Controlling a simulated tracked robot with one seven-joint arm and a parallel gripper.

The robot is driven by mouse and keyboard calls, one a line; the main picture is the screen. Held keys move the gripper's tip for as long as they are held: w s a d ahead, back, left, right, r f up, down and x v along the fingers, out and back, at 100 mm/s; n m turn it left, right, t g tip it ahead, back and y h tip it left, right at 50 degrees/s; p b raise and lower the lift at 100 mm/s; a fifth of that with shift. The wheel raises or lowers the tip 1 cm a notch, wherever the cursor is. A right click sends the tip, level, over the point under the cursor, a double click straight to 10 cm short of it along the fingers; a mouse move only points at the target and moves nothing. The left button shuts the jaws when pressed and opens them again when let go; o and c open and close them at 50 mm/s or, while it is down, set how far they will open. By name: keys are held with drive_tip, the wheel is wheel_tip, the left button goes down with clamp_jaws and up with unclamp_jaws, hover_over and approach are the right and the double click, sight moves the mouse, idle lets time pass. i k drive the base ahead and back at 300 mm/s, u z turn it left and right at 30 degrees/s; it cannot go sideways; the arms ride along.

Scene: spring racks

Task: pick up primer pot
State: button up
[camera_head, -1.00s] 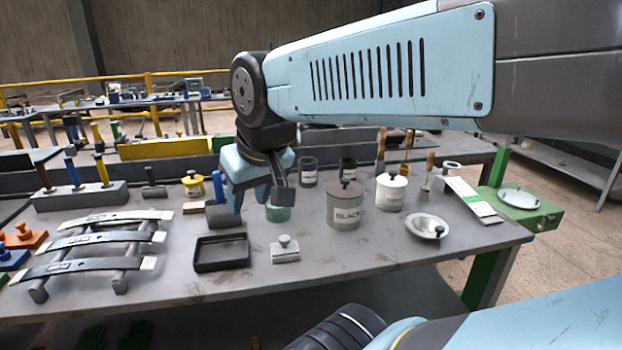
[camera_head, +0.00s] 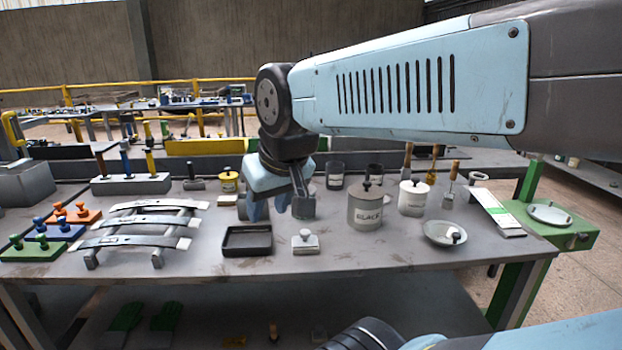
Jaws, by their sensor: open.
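I cannot tell for certain which vessel is the primer pot, as most labels are too small to read. A grey lidded pot (camera_head: 365,208) reads "BLACK". A white lidded pot (camera_head: 413,198) with a small label stands to its right. My gripper (camera_head: 280,212) is open and empty, pointing down over the table, left of the grey pot. It hides what is behind it, where a green vessel stood in the earlier view.
On the table (camera_head: 345,262) are a black tray (camera_head: 247,253), a small white knobbed block (camera_head: 305,243), a shallow bowl (camera_head: 440,235), brushes and two dark cups. A spring rack (camera_head: 140,228) stands left. The front strip is clear.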

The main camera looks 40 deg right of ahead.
sight(334, 169)
drive_tip(key=i, duration=0.85)
drive_tip(key=z, duration=0.05)
